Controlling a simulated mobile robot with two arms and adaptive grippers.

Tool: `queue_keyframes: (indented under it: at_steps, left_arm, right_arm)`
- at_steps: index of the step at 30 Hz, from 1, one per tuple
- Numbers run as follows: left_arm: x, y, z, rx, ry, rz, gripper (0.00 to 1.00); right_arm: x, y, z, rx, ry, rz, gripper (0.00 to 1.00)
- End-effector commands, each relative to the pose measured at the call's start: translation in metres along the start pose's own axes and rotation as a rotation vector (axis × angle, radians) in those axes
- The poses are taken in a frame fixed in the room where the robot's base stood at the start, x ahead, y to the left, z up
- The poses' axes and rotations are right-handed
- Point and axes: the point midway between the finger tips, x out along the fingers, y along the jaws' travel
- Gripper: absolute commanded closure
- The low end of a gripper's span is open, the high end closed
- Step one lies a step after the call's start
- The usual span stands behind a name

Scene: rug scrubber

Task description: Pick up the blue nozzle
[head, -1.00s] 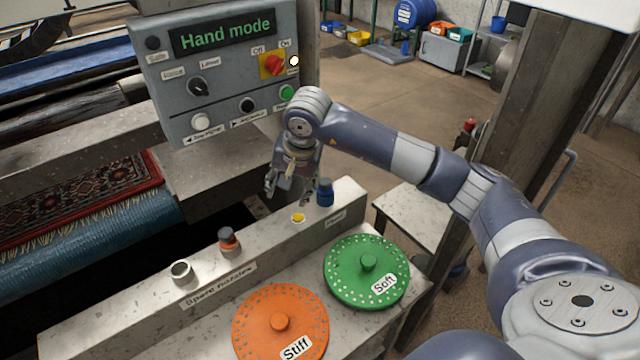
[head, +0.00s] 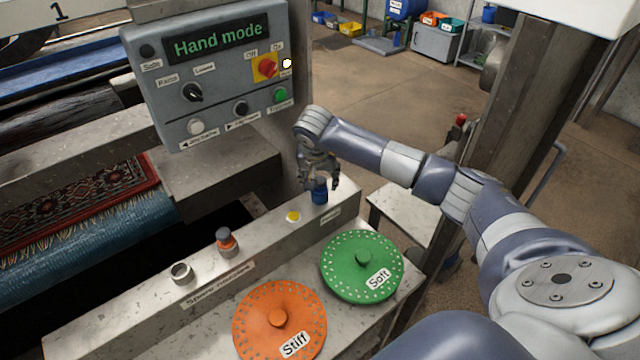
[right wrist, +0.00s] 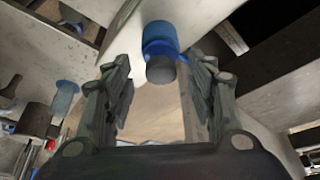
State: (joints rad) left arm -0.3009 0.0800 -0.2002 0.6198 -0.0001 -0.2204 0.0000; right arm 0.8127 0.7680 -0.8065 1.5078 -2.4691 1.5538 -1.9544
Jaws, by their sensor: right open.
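The blue nozzle (head: 319,194) stands upright near the far right end of the grey metal ledge, its dark top partly hidden by my right gripper in the head view. My right gripper (head: 320,186) is open and points down at it, with one finger seen on each side. In the right wrist view, the nozzle (right wrist: 160,47) shows between and just past the two open fingertips (right wrist: 159,66). The fingers do not appear to press on it. My left gripper is not in view.
An orange nozzle (head: 227,242), an empty-looking metal ring (head: 181,273) and a yellow spot (head: 293,216) are along the ledge. Green (head: 362,268) and orange (head: 279,322) discs lie in front. A control panel (head: 212,75) stands behind, left of my right arm.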

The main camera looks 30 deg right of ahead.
Motion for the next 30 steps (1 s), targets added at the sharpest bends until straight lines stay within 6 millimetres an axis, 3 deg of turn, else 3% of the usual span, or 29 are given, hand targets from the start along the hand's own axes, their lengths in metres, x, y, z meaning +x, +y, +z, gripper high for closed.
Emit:
queue_keyframes:
  at_steps: [4, 11, 17, 30]
  left_arm:
    - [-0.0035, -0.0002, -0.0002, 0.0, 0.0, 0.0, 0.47]
    - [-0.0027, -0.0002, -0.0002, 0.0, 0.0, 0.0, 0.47]
    - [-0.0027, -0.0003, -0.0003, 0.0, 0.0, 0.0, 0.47]
    - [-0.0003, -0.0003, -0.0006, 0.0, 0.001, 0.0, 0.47]
  right_arm:
    - [0.0117, -0.0006, 0.0003, 0.0, 0.0, -0.001, 0.48]
    - [0.0131, -0.0008, 0.0004, 0.0, 0.001, -0.002, 0.51]
    - [0.013, -0.0007, 0.0004, 0.0, 0.001, -0.001, 0.96]
    - [0.0101, -0.0008, -0.0015, 0.0, 0.003, -0.002, 0.97]
